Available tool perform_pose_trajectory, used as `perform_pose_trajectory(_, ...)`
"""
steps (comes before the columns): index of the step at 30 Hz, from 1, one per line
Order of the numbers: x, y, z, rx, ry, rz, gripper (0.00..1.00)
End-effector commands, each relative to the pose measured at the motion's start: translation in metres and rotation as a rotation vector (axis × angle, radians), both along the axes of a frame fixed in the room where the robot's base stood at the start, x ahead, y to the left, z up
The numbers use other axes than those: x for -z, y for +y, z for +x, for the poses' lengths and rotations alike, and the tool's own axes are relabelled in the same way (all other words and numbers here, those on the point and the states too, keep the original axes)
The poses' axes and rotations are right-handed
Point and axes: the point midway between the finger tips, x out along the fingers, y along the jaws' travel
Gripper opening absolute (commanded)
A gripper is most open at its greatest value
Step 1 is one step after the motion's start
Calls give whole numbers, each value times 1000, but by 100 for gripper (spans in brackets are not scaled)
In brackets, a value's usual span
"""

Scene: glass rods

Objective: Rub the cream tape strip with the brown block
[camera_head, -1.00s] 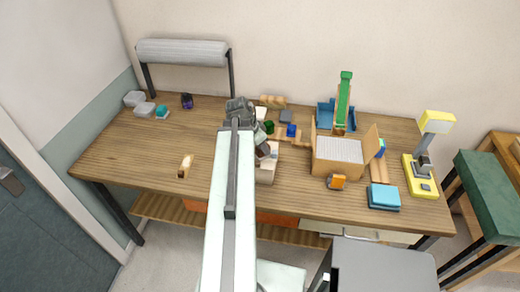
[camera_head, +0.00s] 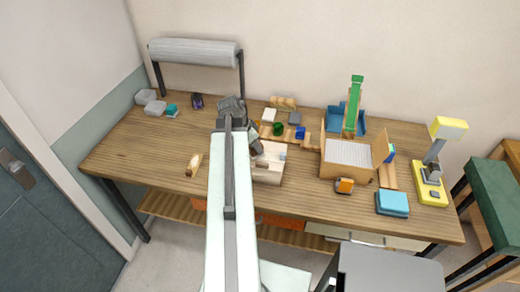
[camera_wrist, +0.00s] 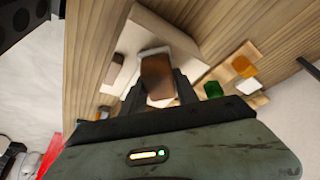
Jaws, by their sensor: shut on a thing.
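My gripper (camera_wrist: 152,95) is shut on a brown block (camera_wrist: 157,76), which shows between its two fingers in the wrist view. The block has a pale edge at its far end. Behind it is a cream board (camera_wrist: 188,45), which also shows in the head view (camera_head: 268,176) at the middle of the desk. I cannot clearly pick out the cream tape strip, nor tell whether the block touches the board. In the head view my arm hides the held block, and my gripper (camera_head: 254,147) is at the board's left edge.
A small brown piece (camera_wrist: 117,62) lies on the board. A wooden rack with a green piece (camera_head: 278,129) and a blue piece (camera_head: 300,133) stands behind it. An open cardboard box (camera_head: 340,170) is to the right.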

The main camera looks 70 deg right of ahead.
Motion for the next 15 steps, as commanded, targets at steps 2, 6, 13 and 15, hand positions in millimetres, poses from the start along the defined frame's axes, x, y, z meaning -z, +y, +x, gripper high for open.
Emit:
perform_pose_trajectory(2, 0, 0, 1, 0, -2, 1, 0)
perform_pose_trajectory(6, 0, 0, 6, -1, -2, 1, 0)
perform_pose_trajectory(13, -2, 2, 27, -2, -1, 1, 0)
perform_pose_trajectory(15, -2, 2, 30, -1, -1, 2, 0)
